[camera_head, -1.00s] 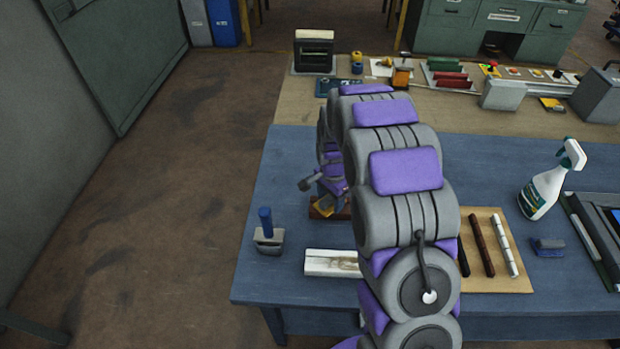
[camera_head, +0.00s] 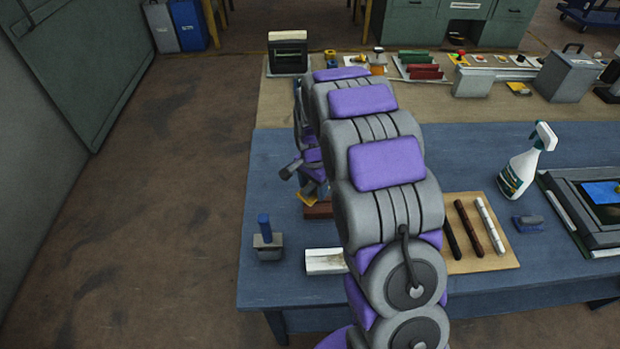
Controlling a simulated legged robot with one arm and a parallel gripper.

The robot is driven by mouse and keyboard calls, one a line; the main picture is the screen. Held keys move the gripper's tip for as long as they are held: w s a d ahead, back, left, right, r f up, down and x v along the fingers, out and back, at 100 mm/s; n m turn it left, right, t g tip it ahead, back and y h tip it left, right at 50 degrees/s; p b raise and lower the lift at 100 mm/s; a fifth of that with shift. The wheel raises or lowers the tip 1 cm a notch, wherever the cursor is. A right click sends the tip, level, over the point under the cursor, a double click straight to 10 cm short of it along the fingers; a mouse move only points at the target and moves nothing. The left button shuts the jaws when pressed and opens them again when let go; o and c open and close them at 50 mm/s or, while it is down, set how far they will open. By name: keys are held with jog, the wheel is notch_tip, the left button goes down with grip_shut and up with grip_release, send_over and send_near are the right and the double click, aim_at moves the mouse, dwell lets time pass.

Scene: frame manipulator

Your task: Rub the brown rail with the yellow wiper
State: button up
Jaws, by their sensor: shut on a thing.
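My gripper (camera_head: 311,188) is behind my arm, which hides much of it. It is shut on the yellow wiper (camera_head: 307,199), of which a small yellow piece shows. The wiper is at the left end of the brown rail (camera_head: 317,211), a low brown block on the blue table. I cannot tell whether the wiper touches the rail. My arm hides the rail's right part.
On the blue table (camera_head: 268,190) are a blue-handled tool (camera_head: 267,240), a pale stained rail (camera_head: 325,262), a tan board (camera_head: 483,262) with dark, brown and white sticks, a blue brush (camera_head: 528,223), a spray bottle (camera_head: 522,168) and a framed picture (camera_head: 590,205).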

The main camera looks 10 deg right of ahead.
jog(key=shift+a+r, duration=0.15)
jog(key=shift+r, duration=0.65)
jog(key=shift+a+r, duration=0.2)
jog(key=shift+a, duration=0.05)
jog(key=shift+d, duration=0.15)
jog(key=shift+d, duration=0.3)
